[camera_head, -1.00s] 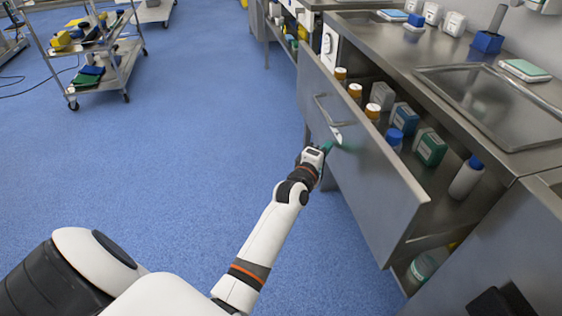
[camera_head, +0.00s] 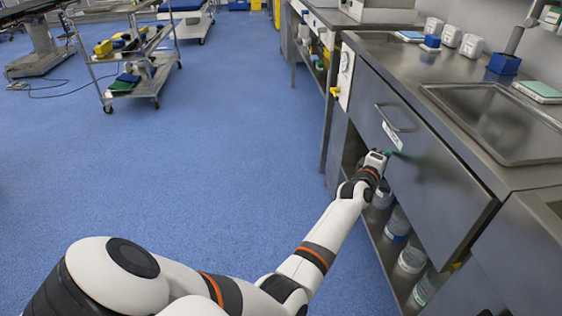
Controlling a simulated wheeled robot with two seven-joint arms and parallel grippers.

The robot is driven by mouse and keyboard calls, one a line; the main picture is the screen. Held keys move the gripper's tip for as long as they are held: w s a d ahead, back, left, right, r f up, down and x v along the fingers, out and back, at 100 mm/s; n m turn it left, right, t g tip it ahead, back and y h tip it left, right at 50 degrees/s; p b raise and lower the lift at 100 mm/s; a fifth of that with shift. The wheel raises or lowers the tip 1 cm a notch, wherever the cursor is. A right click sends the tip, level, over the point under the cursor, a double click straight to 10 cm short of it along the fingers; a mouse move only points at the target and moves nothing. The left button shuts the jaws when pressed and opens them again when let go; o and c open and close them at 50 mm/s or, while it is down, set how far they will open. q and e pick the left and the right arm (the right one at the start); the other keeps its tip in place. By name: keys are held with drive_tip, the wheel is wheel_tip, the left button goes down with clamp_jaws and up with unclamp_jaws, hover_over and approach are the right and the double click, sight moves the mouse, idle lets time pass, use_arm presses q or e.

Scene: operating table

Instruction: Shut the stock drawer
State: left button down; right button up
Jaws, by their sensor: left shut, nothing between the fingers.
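The stock drawer (camera_head: 432,165) is in the steel counter at the right. Its front now sits close to the counter's face, and its inside is hidden. A bar handle (camera_head: 395,118) and a small white label (camera_head: 391,136) are on its front. My left gripper (camera_head: 388,155) is shut and empty, with its tip at the drawer front just below the label. The tip looks to be touching the front, though the exact contact is hard to see. My right gripper is not in view.
A steel counter (camera_head: 398,62) with a sink (camera_head: 490,118) runs along the right. Under the drawer, an open shelf holds several jars (camera_head: 411,258). A steel trolley (camera_head: 150,62) stands at the back left. The blue floor (camera_head: 215,150) between is clear.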

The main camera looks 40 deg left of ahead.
use_arm(q)
drive_tip(key=shift+w+d, duration=0.15)
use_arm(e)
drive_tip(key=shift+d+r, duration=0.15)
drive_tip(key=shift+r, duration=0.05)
use_arm(q)
drive_tip(key=shift+d+r, duration=0.1)
drive_tip(key=shift+d, duration=0.1)
idle(0.4)
